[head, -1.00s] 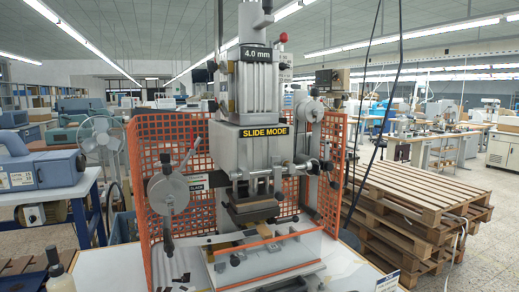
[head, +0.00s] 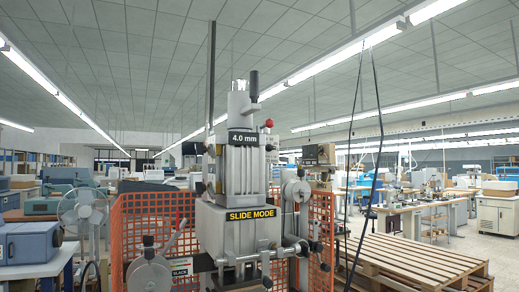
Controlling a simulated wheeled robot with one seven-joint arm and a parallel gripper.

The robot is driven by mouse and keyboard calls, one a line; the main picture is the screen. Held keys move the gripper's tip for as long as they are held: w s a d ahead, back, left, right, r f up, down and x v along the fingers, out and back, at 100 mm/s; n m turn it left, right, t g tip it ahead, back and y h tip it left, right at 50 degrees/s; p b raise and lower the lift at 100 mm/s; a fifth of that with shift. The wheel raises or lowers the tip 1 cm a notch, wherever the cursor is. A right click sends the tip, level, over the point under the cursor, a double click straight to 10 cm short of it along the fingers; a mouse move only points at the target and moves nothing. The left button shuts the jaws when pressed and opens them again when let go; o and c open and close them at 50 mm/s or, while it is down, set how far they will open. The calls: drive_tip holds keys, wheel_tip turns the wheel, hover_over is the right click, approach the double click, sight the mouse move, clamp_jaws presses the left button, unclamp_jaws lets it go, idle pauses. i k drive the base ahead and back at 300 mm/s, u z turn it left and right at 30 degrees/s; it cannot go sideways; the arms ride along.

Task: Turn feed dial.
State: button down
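A smaller round dial (head: 298,191) is on the machine's right side. I cannot tell which of these is the feed dial. A black-handled crank (head: 252,88) stands on top. My gripper is not in view.
Orange mesh guards (head: 125,228) flank the machine on both sides. Stacked wooden pallets (head: 420,262) stand at the right. A fan (head: 83,212) and a blue machine (head: 30,243) are at the left. A dark cable (head: 375,130) hangs right of the machine.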

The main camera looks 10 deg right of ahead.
sight(268, 148)
drive_tip(key=u, duration=0.05)
drive_tip(key=k, duration=1.05)
drive_tip(key=z, duration=0.85)
drive_tip(key=i, duration=0.8)
drive_tip(key=u, duration=0.85)
drive_tip(key=i, duration=0.65)
drive_tip(key=u, duration=0.05)
